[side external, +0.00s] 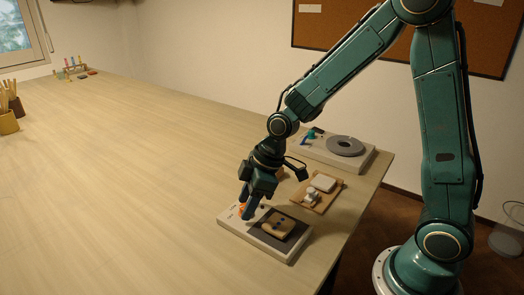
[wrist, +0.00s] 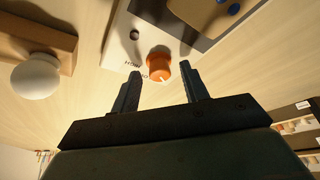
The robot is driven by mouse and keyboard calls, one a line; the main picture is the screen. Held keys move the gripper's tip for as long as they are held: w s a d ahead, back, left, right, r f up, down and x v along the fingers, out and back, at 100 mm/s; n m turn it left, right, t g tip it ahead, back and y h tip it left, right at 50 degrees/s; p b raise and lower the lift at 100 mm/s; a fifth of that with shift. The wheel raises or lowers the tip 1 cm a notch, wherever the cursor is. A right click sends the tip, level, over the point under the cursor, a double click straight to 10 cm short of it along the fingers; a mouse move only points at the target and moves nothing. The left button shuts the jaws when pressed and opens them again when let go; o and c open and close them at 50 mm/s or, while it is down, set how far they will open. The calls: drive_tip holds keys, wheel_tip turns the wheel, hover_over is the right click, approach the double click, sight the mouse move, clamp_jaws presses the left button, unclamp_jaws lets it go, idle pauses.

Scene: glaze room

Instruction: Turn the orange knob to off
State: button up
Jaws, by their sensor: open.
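The orange knob (wrist: 160,66) sits on a pale panel (wrist: 122,40) with printed lettering beside it, only partly legible. In the wrist view a small white mark shows on its rim near my gripper. My gripper (wrist: 160,74) is open, with one finger on each side of the knob and a gap visible on both sides. In the side view my gripper (side external: 249,210) points down over the left part of the panel (side external: 250,239). A little orange of the knob (side external: 242,210) shows there, mostly hidden by the fingers. I cannot tell whether a finger touches it.
A dark plate (side external: 295,232) on the panel carries a tan piece (side external: 276,229) with dark spots. Behind it lies a wooden board (side external: 328,202) with white parts, then a pale unit with a grey disc (side external: 345,146). The table's right edge is close.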

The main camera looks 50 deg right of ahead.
drive_tip(key=shift+r, duration=0.15)
drive_tip(key=v, duration=1.3)
drive_tip(key=shift+r, duration=0.3)
drive_tip(key=shift+s+r, duration=0.1)
drive_tip(key=shift+s, duration=0.1)
drive_tip(key=s+d+r+m+t+h, duration=0.2)
drive_tip(key=s+m, duration=0.7)
drive_tip(key=s, duration=0.7)
drive_tip(key=shift+d+r+h, duration=0.45)
drive_tip(key=shift+r+h, duration=0.2)
drive_tip(key=shift+h, duration=0.05)
drive_tip(key=shift+s, duration=0.15)
